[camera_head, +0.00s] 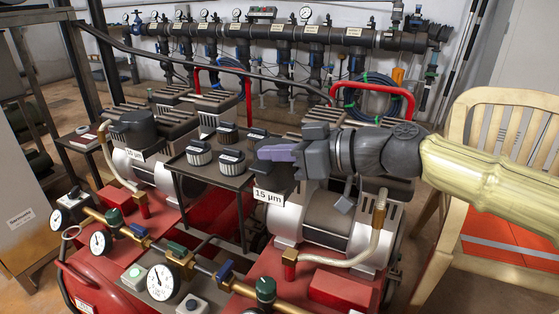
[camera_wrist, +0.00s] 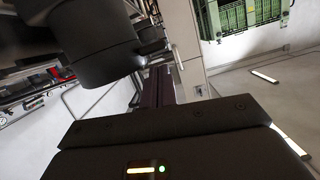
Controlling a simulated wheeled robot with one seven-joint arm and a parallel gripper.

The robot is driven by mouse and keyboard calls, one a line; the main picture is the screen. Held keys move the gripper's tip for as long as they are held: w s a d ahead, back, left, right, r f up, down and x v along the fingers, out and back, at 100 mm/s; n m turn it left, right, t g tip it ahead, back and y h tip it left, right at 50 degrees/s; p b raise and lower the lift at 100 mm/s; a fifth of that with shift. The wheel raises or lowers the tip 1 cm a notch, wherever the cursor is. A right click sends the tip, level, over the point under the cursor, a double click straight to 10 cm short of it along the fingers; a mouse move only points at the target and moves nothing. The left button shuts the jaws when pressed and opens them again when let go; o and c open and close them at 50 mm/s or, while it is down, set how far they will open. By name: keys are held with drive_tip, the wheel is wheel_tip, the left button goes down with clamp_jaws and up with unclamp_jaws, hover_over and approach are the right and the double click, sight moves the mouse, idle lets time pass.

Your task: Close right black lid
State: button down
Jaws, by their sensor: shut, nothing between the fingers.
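In the head view, the right black lid (camera_head: 272,177) is a dark shape at the top of the right compressor, above a "15 µm" label (camera_head: 268,198). My gripper and wrist cover much of it, so its lid angle cannot be told. My gripper (camera_head: 266,151) has purple fingers pointing left, held together and empty, just above the dark lid area. Contact cannot be told. In the wrist view, the dark fingers (camera_wrist: 157,88) point away from the palm. A large black rounded part (camera_wrist: 95,45) is close beside them at upper left, probably the lid or its housing.
A matching left black lid (camera_head: 135,128) sits on the left compressor. A small dark table (camera_head: 230,182) with several round filters stands between them. Gauges and brass valves (camera_head: 180,258) line the front. A wooden chair (camera_head: 497,100) is at right, a pipe manifold (camera_head: 290,32) behind.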

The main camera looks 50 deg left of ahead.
drive_tip(key=shift+s+d+f+n+b, duration=0.1)
drive_tip(key=shift+s+f+n+b, duration=0.15)
drive_tip(key=shift+f+n+b, duration=0.6)
drive_tip(key=shift+r+m, duration=0.1)
drive_tip(key=shift+m, duration=0.15)
drive_tip(key=shift+w, duration=0.15)
wheel_tip(320, 180, up, 5)
drive_tip(key=p, duration=0.4)
drive_tip(key=f+p+v, duration=0.1)
drive_tip(key=p+v, duration=0.1)
drive_tip(key=v, duration=0.7)
drive_tip(key=shift+s+d, duration=0.25)
drive_tip(key=shift+d, duration=0.25)
drive_tip(key=shift+a+r, duration=0.1)
